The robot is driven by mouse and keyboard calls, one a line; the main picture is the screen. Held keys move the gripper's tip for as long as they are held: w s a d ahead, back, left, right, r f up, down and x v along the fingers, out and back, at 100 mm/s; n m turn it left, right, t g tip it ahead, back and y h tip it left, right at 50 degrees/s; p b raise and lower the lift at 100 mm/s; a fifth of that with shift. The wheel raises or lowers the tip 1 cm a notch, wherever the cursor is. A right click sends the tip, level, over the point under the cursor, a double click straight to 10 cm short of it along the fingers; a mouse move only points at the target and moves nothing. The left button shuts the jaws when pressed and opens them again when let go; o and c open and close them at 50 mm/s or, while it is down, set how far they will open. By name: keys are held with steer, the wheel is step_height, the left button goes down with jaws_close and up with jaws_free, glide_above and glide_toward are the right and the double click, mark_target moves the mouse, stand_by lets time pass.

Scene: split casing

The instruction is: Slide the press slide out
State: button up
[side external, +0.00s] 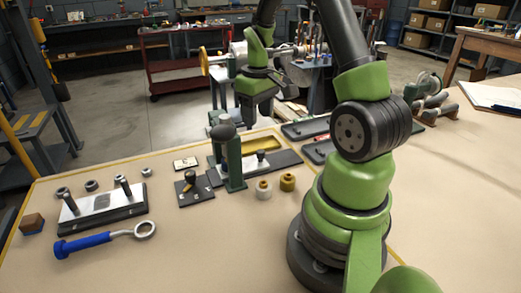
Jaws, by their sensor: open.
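A small green press (231,165) stands upright near the back of the bench, with a dark rounded head (222,131) on top. At its foot is a dark base with a pale metal plate (238,167) and a dark knob (261,156), which looks like the press slide. How far the slide sits in the press is hard to tell. My gripper (256,112) hangs above and behind the press, clear of it. It is open, with nothing visible in it; its fingertips are small and unclear.
A dark plate with a knob (196,191) lies left of the press. Two small rollers (287,182) stand to its right. A metal block with pins (105,203), a blue-handled ring wrench (85,244) and a brown block (32,224) lie left. The front middle of the bench is clear.

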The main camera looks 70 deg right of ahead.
mark_target(261, 151)
steer(key=shift+s+d+f, duration=0.15)
steer(key=shift+d+f, duration=0.1)
steer(key=shift+f, duration=0.2)
steer(key=shift+s+d+f, duration=0.1)
steer(key=shift+d+f, duration=0.1)
steer(key=shift+f, duration=0.2)
step_height(261, 151, down, 10)
steer(key=shift+r, duration=0.25)
jaws_close()
